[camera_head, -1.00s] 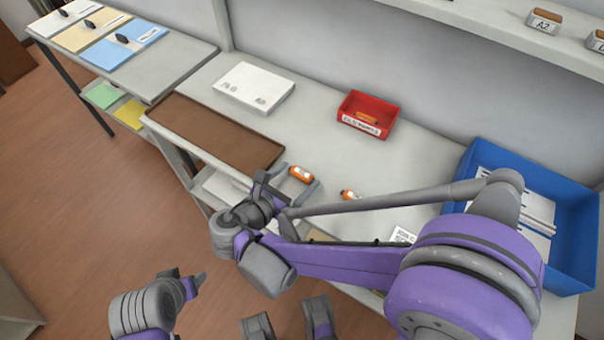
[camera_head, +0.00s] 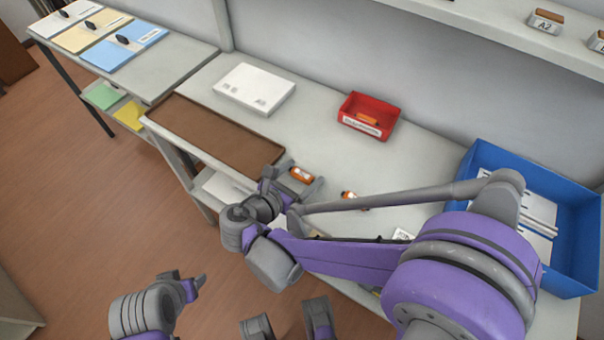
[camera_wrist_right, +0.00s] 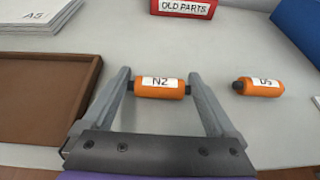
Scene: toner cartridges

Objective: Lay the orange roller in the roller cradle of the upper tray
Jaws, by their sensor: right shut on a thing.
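An orange roller with a white N2 label (camera_wrist_right: 160,89) lies crosswise between the fingers of my right gripper (camera_wrist_right: 159,82), which is shut on its two dark ends. In the head view this roller (camera_head: 302,176) is near the table's front edge, just right of the brown tray (camera_head: 215,133). I cannot tell whether it touches the table. A second orange roller (camera_wrist_right: 259,88), with a label that is hard to read, lies apart on the right. My left gripper (camera_head: 195,285) is low at the left, away from the table; its jaw opening is unclear. I cannot make out a roller cradle.
A red OLD PARTS bin (camera_head: 362,128) with an orange piece inside stands farther back. A white stack (camera_head: 254,90) lies behind the tray. A blue bin (camera_head: 575,245) stands at the right. The table between the white stack and red bin is clear.

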